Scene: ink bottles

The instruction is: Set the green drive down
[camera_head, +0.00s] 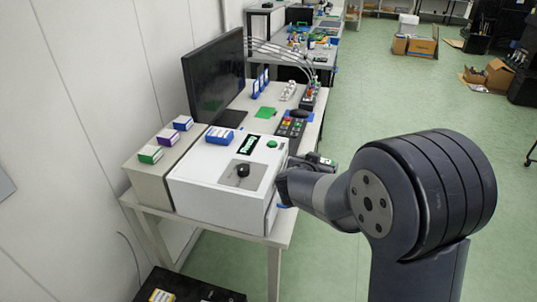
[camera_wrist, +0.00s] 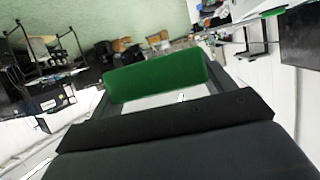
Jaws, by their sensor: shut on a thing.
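The green drive (camera_wrist: 155,78) shows in the wrist view as a green block held between the two dark fingers of my gripper (camera_wrist: 160,90). My gripper is shut on it. In the head view my gripper (camera_head: 318,161) is just right of the white machine, partly hidden by my own arm. I cannot tell from these views how high the drive is held.
A white machine (camera_head: 215,200) with a black knob and green button stands at the table's front. Left of it, a beige box (camera_head: 140,180) bears green, purple and blue small blocks. A monitor (camera_head: 215,75) stands behind. A button panel (camera_head: 291,127) lies farther back. Open floor is right.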

